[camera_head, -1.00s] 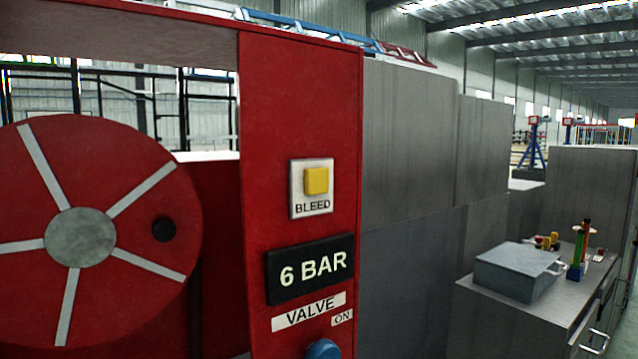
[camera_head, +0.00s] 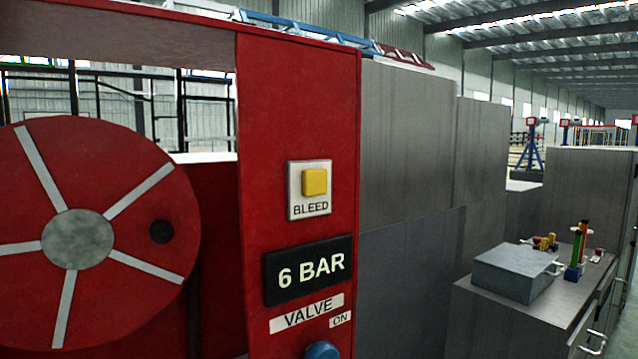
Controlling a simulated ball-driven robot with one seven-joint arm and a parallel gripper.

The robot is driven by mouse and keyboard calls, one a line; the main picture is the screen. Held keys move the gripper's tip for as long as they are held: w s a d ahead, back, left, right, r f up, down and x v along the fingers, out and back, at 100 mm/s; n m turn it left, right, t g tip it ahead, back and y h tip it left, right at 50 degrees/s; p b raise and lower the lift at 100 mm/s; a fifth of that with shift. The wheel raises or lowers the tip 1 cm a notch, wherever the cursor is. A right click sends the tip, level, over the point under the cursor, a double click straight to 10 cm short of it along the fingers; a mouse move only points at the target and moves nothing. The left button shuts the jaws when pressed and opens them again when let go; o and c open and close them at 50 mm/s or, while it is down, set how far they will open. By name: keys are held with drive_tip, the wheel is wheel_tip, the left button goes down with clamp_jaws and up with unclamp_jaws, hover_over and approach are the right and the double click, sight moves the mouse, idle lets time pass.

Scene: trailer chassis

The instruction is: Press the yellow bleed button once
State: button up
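The yellow bleed button (camera_head: 315,182) is a raised square on a white plate (camera_head: 297,205) marked BLEED. The plate is on a red upright panel (camera_head: 290,110) in the middle of the head view. Below it a black display (camera_head: 308,269) reads 6 BAR. Under that are a VALVE label (camera_head: 306,313), an ON label (camera_head: 341,319) and the top of a blue knob (camera_head: 322,350), cut by the lower edge. My gripper and arm are not in view, and nothing covers the button.
A red hose reel (camera_head: 90,230) with pale spokes and a black knob (camera_head: 161,232) is at left. Tall grey cabinets (camera_head: 410,150) stand right of the panel. A grey box (camera_head: 515,272) and small coloured items (camera_head: 577,250) sit on a lower cabinet at right.

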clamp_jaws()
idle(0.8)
